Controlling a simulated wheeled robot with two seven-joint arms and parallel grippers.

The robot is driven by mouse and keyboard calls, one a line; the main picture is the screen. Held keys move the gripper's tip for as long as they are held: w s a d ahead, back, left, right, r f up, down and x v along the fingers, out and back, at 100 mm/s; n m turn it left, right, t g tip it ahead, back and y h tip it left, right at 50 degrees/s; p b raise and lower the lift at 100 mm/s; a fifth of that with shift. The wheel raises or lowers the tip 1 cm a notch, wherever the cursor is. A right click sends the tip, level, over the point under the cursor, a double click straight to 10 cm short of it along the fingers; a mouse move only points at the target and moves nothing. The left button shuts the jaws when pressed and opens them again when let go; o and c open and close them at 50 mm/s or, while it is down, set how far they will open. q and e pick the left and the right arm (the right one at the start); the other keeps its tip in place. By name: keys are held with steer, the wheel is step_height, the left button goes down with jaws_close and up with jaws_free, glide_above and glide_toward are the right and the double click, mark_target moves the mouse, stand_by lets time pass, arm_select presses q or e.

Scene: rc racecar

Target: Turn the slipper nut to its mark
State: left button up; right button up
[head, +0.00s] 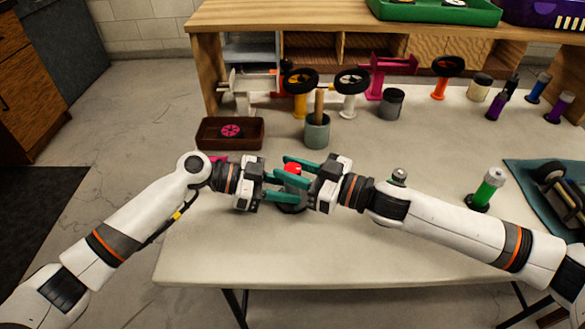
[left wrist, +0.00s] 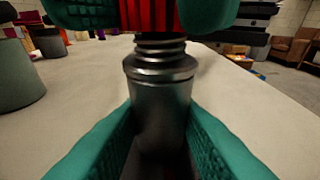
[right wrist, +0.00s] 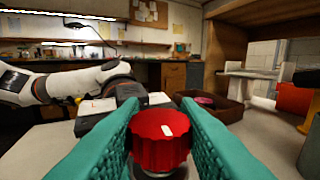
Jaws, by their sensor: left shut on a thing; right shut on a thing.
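The slipper nut is a red ribbed knob (head: 292,168) with a short white mark on its top, clear in the right wrist view (right wrist: 150,148). It sits upright on a dark metal cylinder (left wrist: 160,105), with bare threads showing between them. My left gripper (head: 288,191) is shut on the cylinder, one teal finger on each side. My right gripper (head: 291,167) is shut on the nut above, its fingers on opposite sides, also seen in the left wrist view (left wrist: 145,12). No matching mark on the cylinder can be made out; its lower end is mostly hidden in the head view.
A brown tray (head: 212,145) with a pink wheel stands behind left. A grey-green cup (head: 317,138) with a wooden handle stands just behind my grippers. The front of the table is clear.

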steer(key=m+t+h, duration=0.2)
steer(key=t, duration=0.1)
steer(key=shift+s+a+m, duration=0.2)
steer(key=shift+m, duration=0.1)
steer(key=m+t+h, duration=0.2)
steer(key=t+h, duration=0.1)
steer(key=shift+m+t, duration=0.3)
steer(key=m+t+h, duration=0.1)
steer(key=m+h, duration=0.1)
steer(key=h, duration=0.1)
steer(key=m+t+h, duration=0.2)
steer(key=h, duration=0.1)
steer(key=shift+w+d+r+m+h, duration=0.1)
steer(key=shift+w+d+m+h, duration=0.05)
steer(key=shift+m+h, duration=0.25)
steer(key=shift+d+h, duration=0.1)
steer(key=shift+h, duration=0.2)
steer(key=o, duration=1)
steer(key=v, duration=1.2)
